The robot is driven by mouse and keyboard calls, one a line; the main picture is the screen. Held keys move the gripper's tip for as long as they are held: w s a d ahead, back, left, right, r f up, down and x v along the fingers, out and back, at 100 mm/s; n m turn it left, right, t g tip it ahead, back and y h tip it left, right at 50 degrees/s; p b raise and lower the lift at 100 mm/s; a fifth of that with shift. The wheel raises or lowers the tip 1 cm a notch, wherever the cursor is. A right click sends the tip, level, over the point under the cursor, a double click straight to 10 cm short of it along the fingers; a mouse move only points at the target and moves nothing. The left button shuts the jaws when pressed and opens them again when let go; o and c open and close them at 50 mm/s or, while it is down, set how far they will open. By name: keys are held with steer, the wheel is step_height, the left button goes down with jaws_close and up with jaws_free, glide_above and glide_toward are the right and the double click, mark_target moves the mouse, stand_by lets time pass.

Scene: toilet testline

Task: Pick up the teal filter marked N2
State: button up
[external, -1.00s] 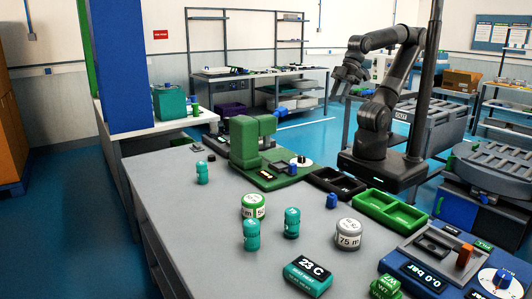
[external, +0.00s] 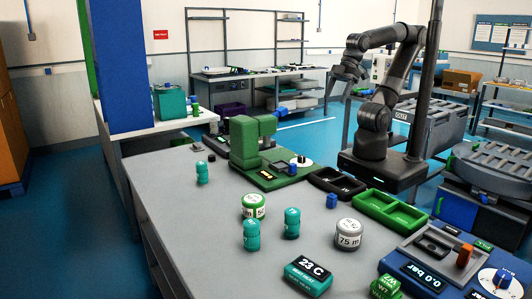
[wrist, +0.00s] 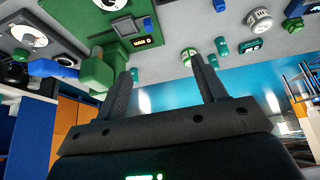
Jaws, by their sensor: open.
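Three teal filters stand upright on the grey worktable in the external view. One (external: 202,172) is at the far left, one (external: 251,234) is near the front, and one (external: 291,222) is just right of that. Their marks are too small to read, so I cannot tell which is N2. My gripper (external: 337,78) is raised behind the table's far side, well away from the filters. In the wrist view its fingers (wrist: 160,70) are apart with nothing between them.
A green machine (external: 243,143) stands behind the filters. A green-and-white jar (external: 254,207), a grey-and-white jar (external: 348,235) and a 23 C display box (external: 308,276) stand close to them. A green tray (external: 391,212) lies right. The table's left front is clear.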

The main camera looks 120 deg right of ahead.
steer(key=w+d+r, duration=0.1)
steer(key=w+r, duration=0.1)
steer(key=w, duration=0.5)
steer(key=w+d+r, duration=0.1)
steer(key=w+d, duration=0.1)
steer(key=w, duration=0.4)
steer(key=m+g, duration=0.1)
glide_above(200, 172)
steer(key=s+d, duration=0.1)
steer(key=s, duration=0.2)
steer(key=f, duration=2.5)
steer(key=shift+s+d, duration=0.15)
steer(key=shift+d, duration=0.05)
steer(key=shift+h, duration=0.3)
steer(key=shift+x, duration=3.4)
steer(key=shift+c, duration=0.3)
steer(key=c, duration=1.1)
